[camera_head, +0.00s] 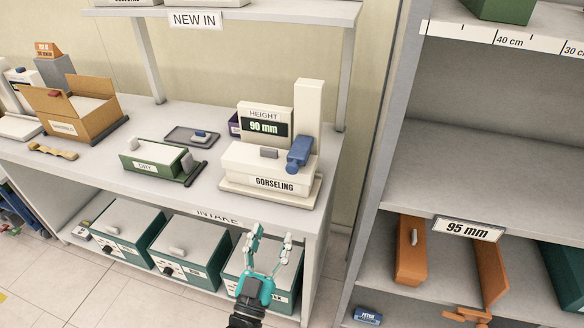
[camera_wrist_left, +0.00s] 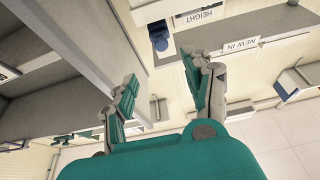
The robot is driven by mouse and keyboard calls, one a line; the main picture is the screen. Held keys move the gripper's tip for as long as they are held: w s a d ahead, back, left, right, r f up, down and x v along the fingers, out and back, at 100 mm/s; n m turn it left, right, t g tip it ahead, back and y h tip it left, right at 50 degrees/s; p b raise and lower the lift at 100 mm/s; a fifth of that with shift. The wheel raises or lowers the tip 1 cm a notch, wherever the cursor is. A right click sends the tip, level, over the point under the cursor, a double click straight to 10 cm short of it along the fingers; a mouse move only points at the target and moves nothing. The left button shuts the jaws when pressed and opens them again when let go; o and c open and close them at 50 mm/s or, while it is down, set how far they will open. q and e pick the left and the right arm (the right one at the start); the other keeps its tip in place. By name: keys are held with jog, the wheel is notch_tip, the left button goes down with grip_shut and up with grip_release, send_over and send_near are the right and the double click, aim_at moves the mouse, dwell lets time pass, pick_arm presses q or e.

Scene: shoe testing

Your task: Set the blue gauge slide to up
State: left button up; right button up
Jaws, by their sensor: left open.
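The blue gauge slide (camera_head: 299,152) sits low on the upright cream post (camera_head: 308,100) of the height gauge. The gauge body (camera_head: 250,165) is labelled GORSELING, and its display (camera_head: 264,126) reads HEIGHT 90 mm. The blue slide also shows in the left wrist view (camera_wrist_left: 159,36), beyond the fingertips. My left gripper (camera_head: 271,238) is open and empty, below and in front of the gauge, by the table's front edge. It touches nothing that I can see. Its two fingers also show spread in the left wrist view (camera_wrist_left: 158,66). My right gripper is not in view.
A green DRY box (camera_head: 152,165) and a dark tray (camera_head: 178,137) stand left of the gauge. An open cardboard box (camera_head: 65,112) is farther left. Green drawers (camera_head: 190,250) sit under the INTAKE table. A grey shelf (camera_head: 390,130) rises at the right.

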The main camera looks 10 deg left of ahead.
aim_at(291, 171)
pick_arm(q)
jog(key=p+x, duration=0.1)
jog(key=x, duration=1)
jog(key=p+x, duration=0.1)
jog(key=x, duration=0.5)
jog(key=shift+w+r+p, duration=0.2)
jog(key=shift+r+p, duration=0.15)
jog(key=shift+r, duration=0.05)
jog(key=shift+c, duration=0.4)
grip_shut()
